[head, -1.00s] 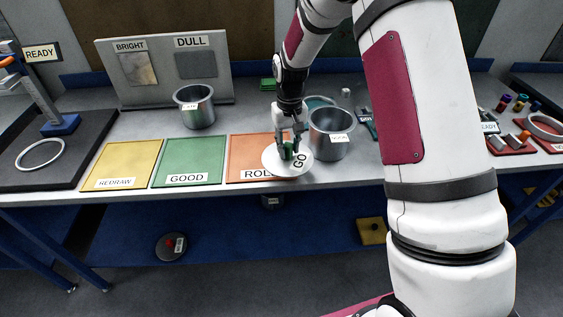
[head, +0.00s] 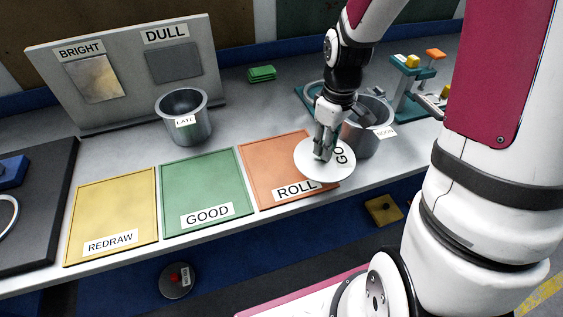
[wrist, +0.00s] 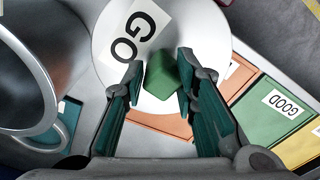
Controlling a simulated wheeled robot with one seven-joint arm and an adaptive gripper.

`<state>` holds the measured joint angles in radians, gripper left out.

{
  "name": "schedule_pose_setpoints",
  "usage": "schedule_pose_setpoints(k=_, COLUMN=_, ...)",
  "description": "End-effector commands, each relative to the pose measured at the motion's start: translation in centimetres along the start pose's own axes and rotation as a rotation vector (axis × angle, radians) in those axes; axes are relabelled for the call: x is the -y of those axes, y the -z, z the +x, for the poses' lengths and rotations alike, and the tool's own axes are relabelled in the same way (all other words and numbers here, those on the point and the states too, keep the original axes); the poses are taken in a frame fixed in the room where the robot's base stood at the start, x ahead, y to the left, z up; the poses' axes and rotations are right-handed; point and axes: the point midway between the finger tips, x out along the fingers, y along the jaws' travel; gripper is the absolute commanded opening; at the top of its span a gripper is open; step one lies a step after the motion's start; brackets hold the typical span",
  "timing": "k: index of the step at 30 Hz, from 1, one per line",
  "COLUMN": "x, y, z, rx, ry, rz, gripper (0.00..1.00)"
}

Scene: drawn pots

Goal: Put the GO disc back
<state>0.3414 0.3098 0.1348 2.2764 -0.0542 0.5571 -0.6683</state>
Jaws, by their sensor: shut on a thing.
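The GO disc (head: 308,168) is a round white plate with a black GO label and a green block handle (wrist: 162,76) on top. My gripper (head: 322,154) is shut on this handle. In the wrist view, the gripper (wrist: 158,72) has one finger on each side of the green block, and the disc (wrist: 205,40) spreads beneath it. In the head view the disc overlaps the front right part of the orange ROLL mat (head: 262,165). Its exact height above the bench is hard to tell.
A grey pot labelled SOON (head: 362,142) stands close behind and right of my gripper. A LATE pot (head: 185,128) stands farther left. The green GOOD mat (head: 205,180) and yellow REDRAW mat (head: 112,210) lie clear. A BRIGHT and DULL board (head: 120,105) stands behind.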

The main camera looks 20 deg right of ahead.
Motion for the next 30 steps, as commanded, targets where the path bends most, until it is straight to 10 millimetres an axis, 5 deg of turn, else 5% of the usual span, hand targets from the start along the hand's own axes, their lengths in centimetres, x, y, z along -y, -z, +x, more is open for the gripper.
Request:
schedule_pose_setpoints(k=6, x=1.7, y=-4.9, z=0.6, rx=0.007, ry=-0.008, rz=-0.157, gripper=0.0)
schedule_pose_setpoints(k=10, x=2.1, y=-5.1, z=0.8, rx=0.009, ry=-0.009, rz=-0.193, gripper=0.0)
schedule_pose_setpoints(k=30, x=3.2, y=9.1, z=2.2, rx=0.01, ry=-0.007, rz=-0.195, gripper=0.0)
